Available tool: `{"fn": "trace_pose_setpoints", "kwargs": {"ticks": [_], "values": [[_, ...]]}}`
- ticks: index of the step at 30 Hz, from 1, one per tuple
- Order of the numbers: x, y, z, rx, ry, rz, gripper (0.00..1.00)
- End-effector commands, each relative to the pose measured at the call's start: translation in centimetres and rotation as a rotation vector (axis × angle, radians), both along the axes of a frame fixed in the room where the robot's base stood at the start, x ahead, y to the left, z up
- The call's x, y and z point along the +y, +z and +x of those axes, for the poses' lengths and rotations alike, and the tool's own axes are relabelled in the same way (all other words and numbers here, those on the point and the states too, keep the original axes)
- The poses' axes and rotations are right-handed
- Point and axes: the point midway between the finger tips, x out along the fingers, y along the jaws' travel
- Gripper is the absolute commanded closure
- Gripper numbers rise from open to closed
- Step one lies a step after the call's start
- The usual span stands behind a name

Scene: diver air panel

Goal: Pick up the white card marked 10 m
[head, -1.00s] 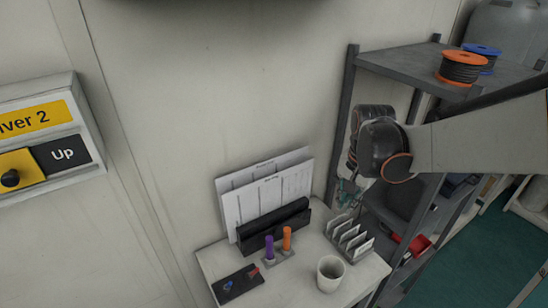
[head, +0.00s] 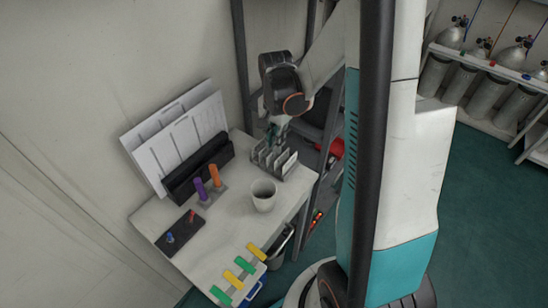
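Several white cards (head: 283,160) stand on edge in a dark slotted rack (head: 291,171) at the back right of the white table. Their markings are too small to read, so I cannot tell which is marked 10 m. My gripper (head: 276,136) points down just above the back part of the rack, close to the cards. Its fingers are small and dark here. I cannot tell whether they are open or shut, or touch a card.
A white cup (head: 264,196) stands in front of the rack. Purple (head: 200,188) and orange (head: 215,175) markers stand upright left of it. A black holder (head: 198,170) with papers is behind. Yellow and green clips (head: 233,279) line the front edge. Grey shelving stands behind right.

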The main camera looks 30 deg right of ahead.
Motion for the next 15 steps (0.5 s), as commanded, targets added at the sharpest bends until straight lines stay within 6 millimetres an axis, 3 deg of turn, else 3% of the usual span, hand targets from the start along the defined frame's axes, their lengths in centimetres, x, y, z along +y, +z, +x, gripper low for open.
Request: {"fn": "trace_pose_setpoints", "kwargs": {"ticks": [12, 15], "values": [[0.3, -4.9, 0.3, 0.0, 0.001, 0.0, 0.88], [0.3, -5.3, 0.2, 0.0, 0.001, 0.0, 0.88]]}}
